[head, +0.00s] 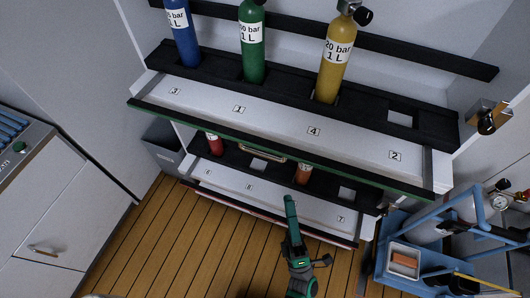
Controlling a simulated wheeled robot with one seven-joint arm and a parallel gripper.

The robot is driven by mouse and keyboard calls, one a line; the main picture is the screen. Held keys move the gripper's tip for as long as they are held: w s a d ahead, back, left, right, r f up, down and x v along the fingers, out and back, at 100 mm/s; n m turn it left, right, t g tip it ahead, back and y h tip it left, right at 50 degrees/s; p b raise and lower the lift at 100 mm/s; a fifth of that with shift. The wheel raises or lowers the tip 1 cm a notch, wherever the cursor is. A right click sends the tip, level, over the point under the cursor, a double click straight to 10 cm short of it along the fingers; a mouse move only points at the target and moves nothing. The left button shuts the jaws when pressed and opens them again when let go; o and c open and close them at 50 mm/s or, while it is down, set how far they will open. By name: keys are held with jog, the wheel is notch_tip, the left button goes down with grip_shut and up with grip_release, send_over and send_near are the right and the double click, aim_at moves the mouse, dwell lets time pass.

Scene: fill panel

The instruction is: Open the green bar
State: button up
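The green bar (200,131) is a long, thin green strip along the front edge of the upper cylinder shelf. It runs from the upper left down to the right. A brass-coloured handle (262,152) sits just below its middle. My gripper (290,208), green and black, is at the lower middle of the head view. It is below and right of the handle, in front of the lower shelf in the picture, and looks apart from the bar. I cannot make out its fingers well enough to tell whether they are open.
Blue (182,35), green (252,45) and yellow (335,62) cylinders stand in the upper rack. The slot above label 2 is empty. Red-topped cylinders (213,144) stand in the lower rack. A blue cart (428,268) is at right, a white cabinet (75,225) at left. Wooden floor (190,255) is clear.

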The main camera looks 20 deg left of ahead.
aim_at(264, 154)
jog(key=w+a+r+n+g+y, duration=0.15)
jog(key=w+n+g+y, duration=0.4)
jog(key=n, duration=0.55)
jog(key=w+a+f+n+g+y, duration=0.1)
jog(key=w+a+n+g+y, duration=0.1)
jog(key=n+g+y, duration=0.6)
jog(key=a+r, duration=0.2)
jog(key=w+a+r+n+g+h, duration=0.1)
jog(key=a+r, duration=0.2)
jog(key=w+a+r+n+h, duration=0.1)
jog(key=a+r, duration=0.1)
jog(key=shift+a+r, duration=0.35)
jog(key=shift+r, duration=0.05)
grip_shut()
